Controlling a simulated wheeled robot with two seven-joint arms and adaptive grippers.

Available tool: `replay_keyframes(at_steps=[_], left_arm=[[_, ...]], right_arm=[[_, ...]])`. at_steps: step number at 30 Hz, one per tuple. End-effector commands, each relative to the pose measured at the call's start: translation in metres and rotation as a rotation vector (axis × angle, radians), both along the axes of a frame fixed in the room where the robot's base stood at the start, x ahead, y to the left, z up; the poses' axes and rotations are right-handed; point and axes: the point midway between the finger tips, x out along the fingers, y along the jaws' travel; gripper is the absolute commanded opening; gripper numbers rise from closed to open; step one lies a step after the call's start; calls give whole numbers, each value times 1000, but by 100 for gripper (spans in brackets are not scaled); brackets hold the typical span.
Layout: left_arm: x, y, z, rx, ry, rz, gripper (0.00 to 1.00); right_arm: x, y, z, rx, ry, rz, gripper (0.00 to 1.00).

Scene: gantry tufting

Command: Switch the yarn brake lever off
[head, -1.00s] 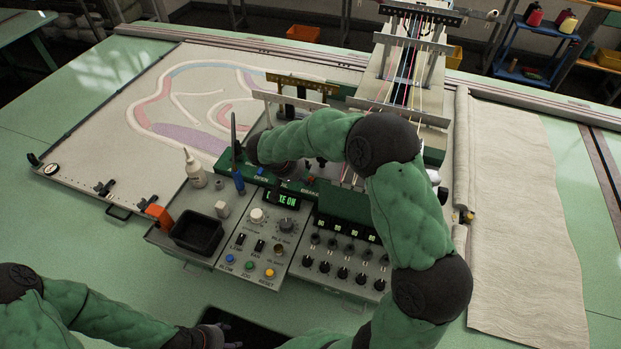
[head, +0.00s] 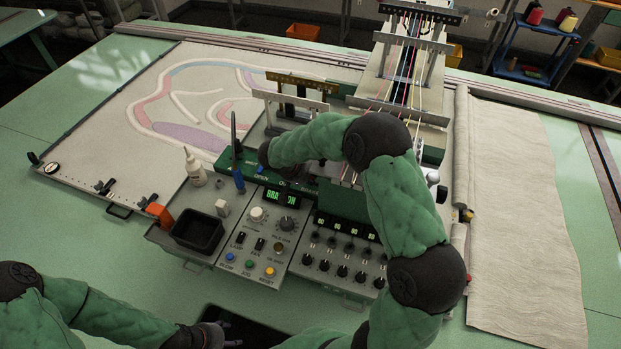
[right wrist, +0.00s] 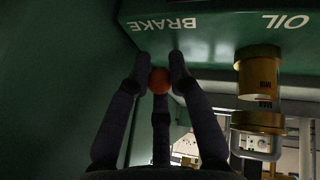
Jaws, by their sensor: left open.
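The yarn brake lever's red-orange ball knob (right wrist: 159,80) shows in the right wrist view, close to the upside-down BRAKE label (right wrist: 168,24) on the green panel. My right gripper (right wrist: 160,66) has its dark fingers around the knob, with a fingertip on each side; whether they press on it I cannot tell. The lever's stem is hidden. The green display (head: 281,196) there reads partly "BRA" and "ON". My left gripper (head: 222,335) is open and empty at the bottom edge.
A brass fitting (right wrist: 259,85) stands under the OIL label beside my right fingers. In the head view, a control panel with knobs and buttons (head: 262,235) and a black tray (head: 198,233) lie in front. A white bottle (head: 195,168) and a blue-handled tool (head: 238,178) stand left.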

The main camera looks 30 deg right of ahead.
Motion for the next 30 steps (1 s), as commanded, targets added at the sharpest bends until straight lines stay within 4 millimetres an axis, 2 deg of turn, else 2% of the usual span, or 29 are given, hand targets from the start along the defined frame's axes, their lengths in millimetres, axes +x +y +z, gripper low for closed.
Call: replay_keyframes(at_steps=[11, 24, 30], left_arm=[[0, 0, 9, 0, 0, 0, 56], [0, 0, 51, 0, 0, 0, 56], [0, 0, 63, 0, 0, 0, 56]], right_arm=[[2, -2, 5, 48, 38, -2, 0], [15, -17, 19, 308, 259, -5, 0], [22, -24, 22, 443, 372, -3, 0]])
